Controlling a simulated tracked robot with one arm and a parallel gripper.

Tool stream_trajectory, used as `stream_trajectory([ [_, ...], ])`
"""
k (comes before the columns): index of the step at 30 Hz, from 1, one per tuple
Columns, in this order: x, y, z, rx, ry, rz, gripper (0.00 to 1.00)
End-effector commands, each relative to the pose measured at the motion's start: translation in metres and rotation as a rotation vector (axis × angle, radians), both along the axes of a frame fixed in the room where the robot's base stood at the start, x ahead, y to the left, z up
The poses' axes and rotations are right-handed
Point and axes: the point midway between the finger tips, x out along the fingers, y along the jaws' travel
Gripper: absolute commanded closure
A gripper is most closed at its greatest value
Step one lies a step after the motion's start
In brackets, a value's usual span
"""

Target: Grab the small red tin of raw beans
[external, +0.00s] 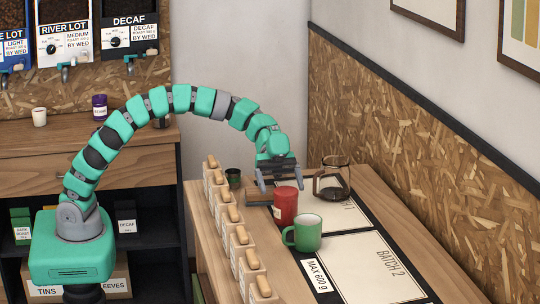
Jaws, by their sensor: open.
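A small red tin (287,207) stands upright on the wooden table, with a bit of pale label on its left side. My gripper (280,186) is open and empty, pointing down.
A green mug (306,234) stands close in front of the tin. A glass carafe (333,182) is to the right and a dark green cup (233,178) to the left. Wooden bins (238,252) line the left edge. The "BATCH 2" mat (365,270) is clear.

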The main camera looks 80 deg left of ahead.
Motion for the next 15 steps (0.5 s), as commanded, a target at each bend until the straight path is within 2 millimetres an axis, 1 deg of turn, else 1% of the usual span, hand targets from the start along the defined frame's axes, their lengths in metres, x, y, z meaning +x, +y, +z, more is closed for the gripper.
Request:
stream_trajectory([
  [5, 0.001, -0.011, -0.005, 0.001, 0.0, -0.001, 0.13],
  [12, 0.002, -0.041, -0.018, 0.0, 0.002, -0.004, 0.13],
  [15, 0.002, -0.048, -0.021, 0.0, 0.001, -0.003, 0.13],
])
